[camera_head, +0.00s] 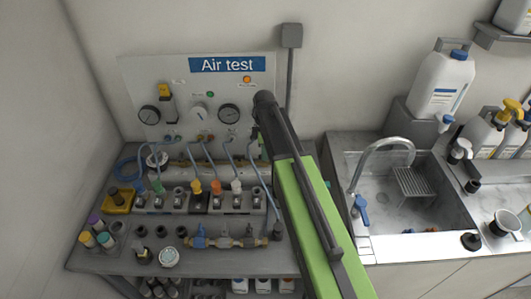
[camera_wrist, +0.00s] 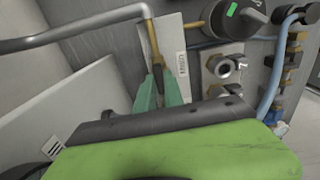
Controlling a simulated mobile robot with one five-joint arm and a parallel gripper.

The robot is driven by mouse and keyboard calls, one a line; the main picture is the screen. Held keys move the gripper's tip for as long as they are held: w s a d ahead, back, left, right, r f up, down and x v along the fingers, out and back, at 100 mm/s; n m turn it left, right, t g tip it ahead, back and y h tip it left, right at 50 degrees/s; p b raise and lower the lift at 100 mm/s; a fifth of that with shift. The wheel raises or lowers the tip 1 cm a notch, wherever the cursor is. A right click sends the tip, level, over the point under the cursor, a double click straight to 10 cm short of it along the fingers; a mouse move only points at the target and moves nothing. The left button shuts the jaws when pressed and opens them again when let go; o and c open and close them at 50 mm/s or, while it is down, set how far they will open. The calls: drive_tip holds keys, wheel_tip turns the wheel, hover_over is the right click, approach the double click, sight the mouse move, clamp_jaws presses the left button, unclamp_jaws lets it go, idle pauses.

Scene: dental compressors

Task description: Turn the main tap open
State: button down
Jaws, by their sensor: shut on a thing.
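In the wrist view, the green fingers of my gripper (camera_wrist: 158,94) are closed together around the lower end of a slim brass-coloured lever (camera_wrist: 153,45). The lever hangs down from the end of a grey pipe (camera_wrist: 75,32), and it looks like the handle of the main tap. Its lower tip is hidden between the fingers. A white tag with a barcode (camera_wrist: 182,65) is just right of it. In the head view, my green and black arm reaches to the right end of the Air test panel (camera_head: 185,72) and hides the fingers and the lever.
A bench (camera_head: 120,262) carries a row of fittings, blue hoses and a brass manifold (camera_head: 222,242) with a blue handle. A sink (camera_head: 425,208) with a curved faucet (camera_head: 388,142) lies to the right. In the wrist view, a dark round fitting (camera_wrist: 235,17) and metal ports are close right.

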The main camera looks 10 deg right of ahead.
drive_tip(key=c, duration=1.4)
unclamp_jaws()
drive_tip(key=shift+c, duration=0.2)
drive_tip(key=shift+r, duration=0.1)
wheel_tip(320, 180, up, 17)
drive_tip(key=p, duration=1.7)
